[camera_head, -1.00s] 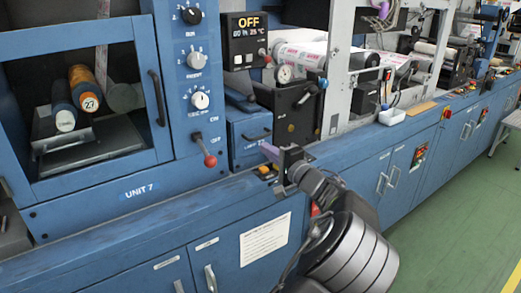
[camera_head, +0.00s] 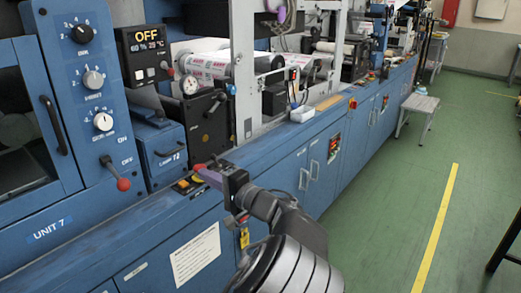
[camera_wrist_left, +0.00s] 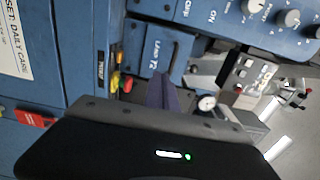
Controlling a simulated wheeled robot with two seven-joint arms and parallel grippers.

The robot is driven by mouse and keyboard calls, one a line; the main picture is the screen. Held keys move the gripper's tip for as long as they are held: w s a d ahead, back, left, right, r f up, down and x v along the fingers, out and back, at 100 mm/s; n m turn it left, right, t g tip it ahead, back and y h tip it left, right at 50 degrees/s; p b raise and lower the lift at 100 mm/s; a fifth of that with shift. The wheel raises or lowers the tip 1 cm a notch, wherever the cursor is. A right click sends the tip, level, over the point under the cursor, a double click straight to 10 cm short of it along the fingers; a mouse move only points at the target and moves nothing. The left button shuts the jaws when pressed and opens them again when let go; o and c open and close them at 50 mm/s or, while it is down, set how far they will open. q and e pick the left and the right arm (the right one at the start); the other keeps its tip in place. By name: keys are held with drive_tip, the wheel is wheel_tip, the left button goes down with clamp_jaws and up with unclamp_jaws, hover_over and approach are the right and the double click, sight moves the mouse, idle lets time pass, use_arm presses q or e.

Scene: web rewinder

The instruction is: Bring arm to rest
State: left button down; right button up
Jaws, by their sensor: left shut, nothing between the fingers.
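My left gripper (camera_head: 207,174) is shut and empty, its purple-grey fingers close together. In the head view it is over the front ledge of the blue machine (camera_head: 150,222), close to a red and yellow button (camera_head: 197,180). I cannot tell whether it touches the button. In the left wrist view the shut fingers (camera_wrist_left: 164,92) point toward the machine front, with the button (camera_wrist_left: 116,82) beside them. My left arm reaches up from the bottom of the head view. My right gripper is not in view.
A red-knobbed lever (camera_head: 123,184) sticks out from the panel. A white tray (camera_head: 301,113) sits on the ledge further along. A grey step stool (camera_head: 421,104) stands on the green floor. The floor right of the machine is largely open.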

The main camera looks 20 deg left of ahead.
use_arm(q)
drive_tip(key=s+f+m+g+h+p, duration=0.1)
drive_tip(key=s+f+g+h+p, duration=0.3)
drive_tip(key=f, duration=1.6)
drive_tip(key=s+d+f+g+h, duration=0.1)
drive_tip(key=s+d+f+h, duration=0.25)
drive_tip(key=s+f, duration=0.35)
drive_tip(key=s+d+f+g+h, duration=0.1)
drive_tip(key=s+d+f+h, duration=0.25)
drive_tip(key=s+f, duration=0.4)
drive_tip(key=s+d+f+n+h+p, duration=0.1)
drive_tip(key=s+d+f+h+p, duration=0.1)
drive_tip(key=s+d+f+h, duration=0.6)
drive_tip(key=s+d+r+n+h+p, duration=0.1)
drive_tip(key=d+r+n, duration=0.1)
drive_tip(key=d, duration=0.6)
drive_tip(key=s+d+r+n+t+h+p, duration=0.1)
drive_tip(key=s+d+r+n, duration=0.1)
drive_tip(key=d, duration=0.7)
drive_tip(key=shift+s+r+n+t+p, duration=0.2)
drive_tip(key=shift+s+n+t+p, duration=0.15)
drive_tip(key=shift+n, duration=0.25)
